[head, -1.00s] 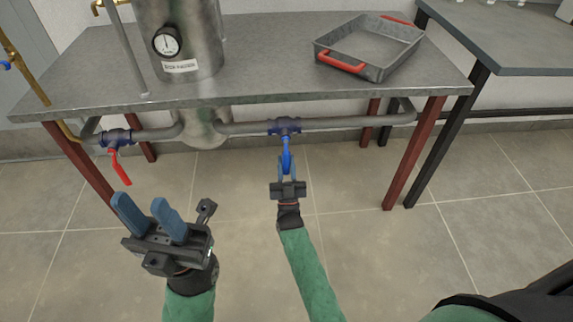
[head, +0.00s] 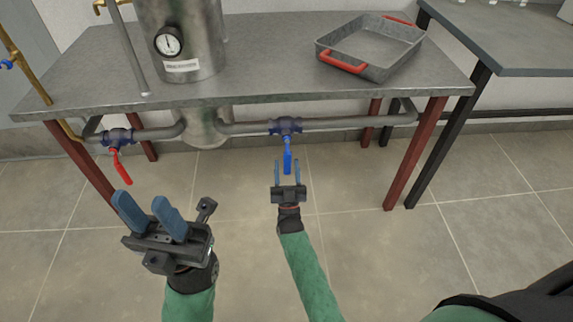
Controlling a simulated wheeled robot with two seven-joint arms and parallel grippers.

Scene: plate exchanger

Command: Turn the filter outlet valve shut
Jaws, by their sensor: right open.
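A blue-handled valve (head: 287,158) sits on the pipe under the front of the table, its lever hanging straight down. A red-handled valve (head: 121,166) sits on the pipe at the left, its lever hanging down and slightly right. I cannot read which one is the filter outlet valve. My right gripper (head: 287,163) is open below the blue valve, with the lever's lower end between its two fingers in the picture. The fingers show gaps on both sides of the lever. My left gripper (head: 140,200) is open and empty, below and apart from the red valve.
A metal vessel with a gauge (head: 168,41) stands on the metal table (head: 270,70). A grey tray with red handles (head: 370,48) lies on its right part. The red table legs (head: 414,155) flank the pipe. The tiled floor around the grippers is clear.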

